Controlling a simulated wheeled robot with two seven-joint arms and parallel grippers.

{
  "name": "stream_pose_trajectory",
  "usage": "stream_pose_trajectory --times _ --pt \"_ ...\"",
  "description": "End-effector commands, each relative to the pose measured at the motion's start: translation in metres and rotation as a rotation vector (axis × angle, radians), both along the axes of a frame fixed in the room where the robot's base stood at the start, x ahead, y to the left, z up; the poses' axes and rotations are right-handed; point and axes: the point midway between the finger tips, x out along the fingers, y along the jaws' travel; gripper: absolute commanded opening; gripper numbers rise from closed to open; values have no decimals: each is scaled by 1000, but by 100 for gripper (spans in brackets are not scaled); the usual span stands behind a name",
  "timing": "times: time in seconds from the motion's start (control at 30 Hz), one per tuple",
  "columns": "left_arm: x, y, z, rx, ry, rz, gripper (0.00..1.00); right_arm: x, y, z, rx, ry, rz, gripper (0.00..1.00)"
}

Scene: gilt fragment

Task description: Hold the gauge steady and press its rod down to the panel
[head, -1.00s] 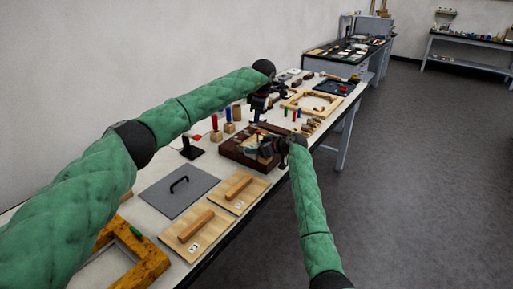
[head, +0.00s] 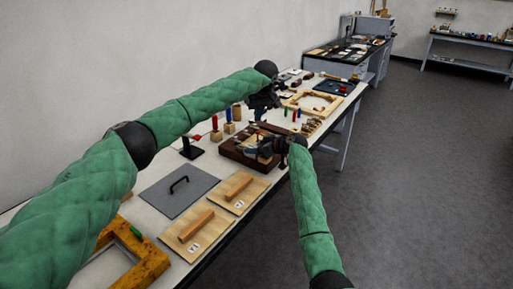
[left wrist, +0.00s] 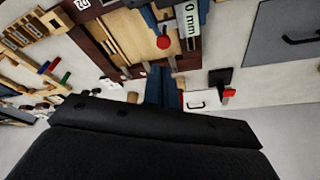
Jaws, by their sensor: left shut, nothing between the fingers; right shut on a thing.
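The gauge (left wrist: 189,28) has a white and green strip reading "0 mm" in the left wrist view. A red round knob (left wrist: 163,42) shows beside the strip and seems to be the top of its rod. The wooden panel (left wrist: 128,32) in a dark brown frame lies beneath. My right gripper (head: 266,149) is shut on the gauge over the panel, and its blue fingers show on both sides of the gauge in the left wrist view. My left gripper (head: 257,116) is shut and empty above the gauge; its blue fingers (left wrist: 160,85) point toward the knob, apart from it. The rod's lower end is hidden.
A grey plate with a black handle (head: 180,190) and two wooden boards with handles (head: 197,230) lie nearer on the table. Coloured pegs in blocks (head: 216,134) and a black stand with a red part (head: 190,149) are left of the frame.

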Motion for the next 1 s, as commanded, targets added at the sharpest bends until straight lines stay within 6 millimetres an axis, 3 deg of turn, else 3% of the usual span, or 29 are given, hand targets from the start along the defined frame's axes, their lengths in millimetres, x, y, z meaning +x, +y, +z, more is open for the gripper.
stream_pose_trajectory --times 0.43,1.0 --pt "-1 0 -37 0 2 2 0 0 0 -1 -1 1 0 38" --pt "0 0 -41 -1 1 3 0 0 0 -1 -1 1 0 38"
